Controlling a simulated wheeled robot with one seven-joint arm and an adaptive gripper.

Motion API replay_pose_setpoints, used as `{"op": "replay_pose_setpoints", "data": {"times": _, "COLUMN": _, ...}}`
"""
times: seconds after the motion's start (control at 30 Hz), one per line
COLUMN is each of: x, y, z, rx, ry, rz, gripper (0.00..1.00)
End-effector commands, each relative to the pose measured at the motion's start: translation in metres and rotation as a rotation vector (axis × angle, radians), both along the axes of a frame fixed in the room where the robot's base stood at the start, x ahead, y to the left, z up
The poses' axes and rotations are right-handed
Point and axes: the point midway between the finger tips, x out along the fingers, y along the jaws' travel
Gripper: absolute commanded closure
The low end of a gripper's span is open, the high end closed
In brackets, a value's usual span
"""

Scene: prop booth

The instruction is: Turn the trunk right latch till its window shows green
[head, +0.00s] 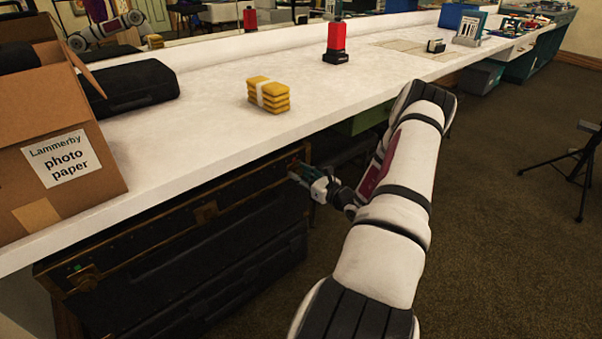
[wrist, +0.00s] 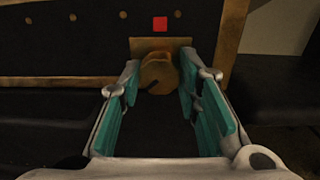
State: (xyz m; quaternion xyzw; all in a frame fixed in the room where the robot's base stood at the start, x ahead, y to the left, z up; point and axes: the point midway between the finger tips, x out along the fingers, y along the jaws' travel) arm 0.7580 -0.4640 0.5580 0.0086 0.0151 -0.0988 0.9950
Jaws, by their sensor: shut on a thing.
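The trunk (head: 180,215) is dark with brass edging and stands under the white counter. Its right latch (wrist: 157,73) is a round brass knob on a brass plate, with a dark mark pointing down and left. The window (wrist: 160,23) above that latch shows red; it is a small reddish spot in the head view (head: 293,163). My gripper (wrist: 161,76) is shut on the right latch, one teal-padded finger on each side of the knob. In the head view my gripper (head: 303,176) is at the trunk's right front end.
At the trunk's left end a small green window (head: 75,268) shows. The counter (head: 200,135) overhangs the trunk, with a photo paper box (head: 60,175), yellow sponges (head: 268,95) and a red-topped item (head: 336,40) on it. A tripod (head: 580,160) stands right on open carpet.

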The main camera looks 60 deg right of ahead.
Motion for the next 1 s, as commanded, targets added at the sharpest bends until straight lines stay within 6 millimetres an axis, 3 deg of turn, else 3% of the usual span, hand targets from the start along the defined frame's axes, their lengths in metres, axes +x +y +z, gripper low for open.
{"op": "replay_pose_setpoints", "data": {"times": 0.5, "x": 0.0, "y": 0.0008, "z": -0.001, "rx": -0.446, "ry": 0.109, "rz": 0.001, "gripper": 0.97}}
{"op": "replay_pose_setpoints", "data": {"times": 1.0, "x": -0.0002, "y": 0.0005, "z": -0.0006, "rx": -0.654, "ry": 0.159, "rz": 0.0, "gripper": 0.97}}
